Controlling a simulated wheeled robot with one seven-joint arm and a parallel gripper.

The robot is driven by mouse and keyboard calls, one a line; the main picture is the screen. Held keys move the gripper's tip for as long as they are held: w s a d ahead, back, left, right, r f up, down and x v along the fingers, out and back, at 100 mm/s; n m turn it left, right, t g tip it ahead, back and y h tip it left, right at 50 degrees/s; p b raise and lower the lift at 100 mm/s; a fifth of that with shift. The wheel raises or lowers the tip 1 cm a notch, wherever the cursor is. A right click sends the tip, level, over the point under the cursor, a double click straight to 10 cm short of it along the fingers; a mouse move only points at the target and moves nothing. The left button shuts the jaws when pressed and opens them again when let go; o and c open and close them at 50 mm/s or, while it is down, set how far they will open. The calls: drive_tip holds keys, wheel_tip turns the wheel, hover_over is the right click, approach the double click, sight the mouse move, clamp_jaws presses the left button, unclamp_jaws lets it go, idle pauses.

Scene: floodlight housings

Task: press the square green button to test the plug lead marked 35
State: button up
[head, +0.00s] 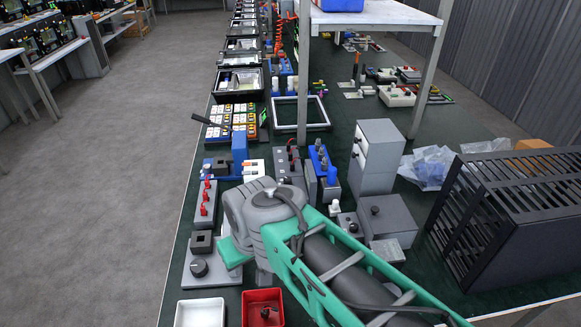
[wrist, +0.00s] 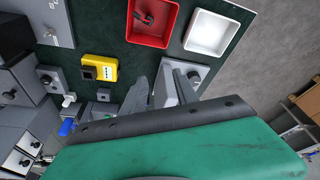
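I cannot make out a square green button or a lead marked 35 in either view. My gripper (wrist: 160,90) shows in the wrist view as two grey fingers standing apart with nothing between them, partly behind its green and black housing. It is above the bench, close to a grey plate (wrist: 168,84) with a dark knob. The same plate (head: 222,274) shows in the head view, left of my arm. A yellow socket box (wrist: 103,69) with a black block at one end lies on the bench in the wrist view. In the head view my arm hides the fingers and the yellow box.
A white tray (head: 200,313) and a red tray (head: 263,294) stand at the near bench edge. Grey boxes with red posts (head: 206,204), a tall grey cabinet (head: 376,150) and a black slatted housing (head: 515,215) crowd the bench. The floor aisle (head: 100,190) on the left is clear.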

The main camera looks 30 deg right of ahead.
clamp_jaws()
idle(1.4)
